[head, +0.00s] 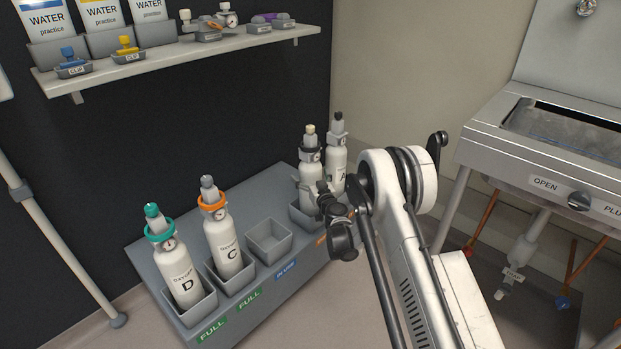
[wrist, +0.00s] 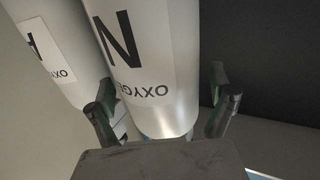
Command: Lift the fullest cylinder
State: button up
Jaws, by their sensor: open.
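Several white oxygen cylinders stand in a grey rack (head: 150,262). Cylinder D (head: 179,275) has a teal collar, and cylinder C (head: 226,248) an orange one. Cylinder N (head: 309,184), with a cream top and dark collar, stands farther back right. Cylinder A (head: 336,160), with a black top, is behind it. Each has a small gauge; I cannot read the needles. My gripper (head: 326,203) is open beside cylinder N. In the wrist view, cylinder N (wrist: 150,60) lies between and beyond the open fingers (wrist: 164,107); contact cannot be told. Cylinder A (wrist: 50,50) is close at left.
An empty cup (head: 269,241) separates C and N. Green FULL labels (head: 249,299) and a blue IN USE label (head: 286,270) mark the rack front; an orange label is partly hidden. A shelf (head: 190,52) hangs above left, a steel sink (head: 545,130) stands right, a pole (head: 60,245) left.

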aim_at(312, 155)
jog(key=c, duration=2)
jog(key=shift+o, duration=0.2)
jog(key=shift+r+p, duration=0.55)
jog(key=shift+r, duration=1.5)
jog(key=shift+r+p, duration=0.45)
jog(key=shift+r, duration=0.9)
jog(key=shift+r+p, duration=0.35)
jog(key=shift+r, duration=0.65)
jog(key=shift+r+p, duration=0.4)
jog(key=shift+r, duration=0.45)
